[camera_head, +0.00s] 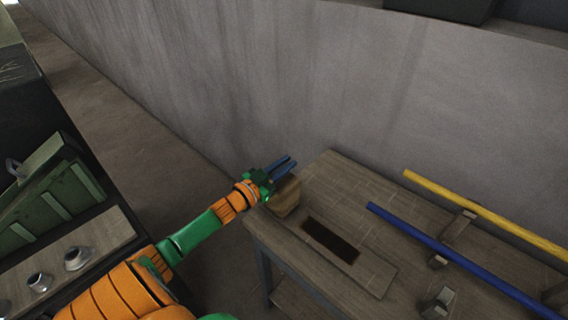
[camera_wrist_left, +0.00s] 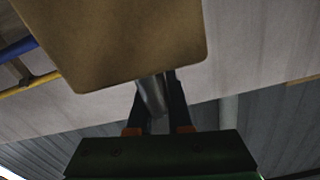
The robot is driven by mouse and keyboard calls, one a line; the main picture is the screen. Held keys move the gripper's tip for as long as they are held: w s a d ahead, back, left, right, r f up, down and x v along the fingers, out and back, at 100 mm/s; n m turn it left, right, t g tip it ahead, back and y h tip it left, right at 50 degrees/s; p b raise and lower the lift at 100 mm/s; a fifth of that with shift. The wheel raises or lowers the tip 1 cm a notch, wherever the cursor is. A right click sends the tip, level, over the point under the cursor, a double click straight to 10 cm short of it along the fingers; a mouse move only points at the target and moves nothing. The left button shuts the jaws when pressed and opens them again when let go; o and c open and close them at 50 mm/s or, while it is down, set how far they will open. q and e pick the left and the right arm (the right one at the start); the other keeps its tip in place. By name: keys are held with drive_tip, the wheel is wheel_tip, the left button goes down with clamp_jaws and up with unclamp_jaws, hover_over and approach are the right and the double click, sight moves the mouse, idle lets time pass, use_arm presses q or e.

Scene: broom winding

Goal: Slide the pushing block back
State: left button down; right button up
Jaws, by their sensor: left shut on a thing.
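The pushing block (camera_head: 287,199), a tan wooden block, sits at the left end of the wooden bench (camera_head: 375,215), beside a board with a dark rectangular slot (camera_head: 330,240). My left gripper (camera_head: 284,167) is at the block's upper left side. In the left wrist view the block (camera_wrist_left: 125,40) fills the upper left. A grey metal rod (camera_wrist_left: 153,97) runs down from the block between the fingers of my left gripper (camera_wrist_left: 157,85), which is shut on it. The far part of the rod is hidden behind the block. My right gripper is not in view.
A yellow pole (camera_head: 490,215) and a blue pole (camera_head: 450,255) lie across small supports on the bench's right side. A grey wall (camera_head: 290,80) stands behind the bench. A green crate (camera_head: 45,205) and small metal parts (camera_head: 78,258) are at the left.

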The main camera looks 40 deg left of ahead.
use_arm(q)
drive_tip(key=shift+r, duration=0.15)
drive_tip(key=c, duration=0.8)
unclamp_jaws()
drive_tip(key=shift+a, duration=0.15)
drive_tip(key=shift+c, duration=0.2)
drive_tip(key=shift+a, duration=0.15)
drive_tip(key=shift+s+f, duration=0.2)
drive_tip(key=shift+s, duration=0.25)
drive_tip(key=s, duration=0.6)
drive_tip(key=shift+a, duration=0.25)
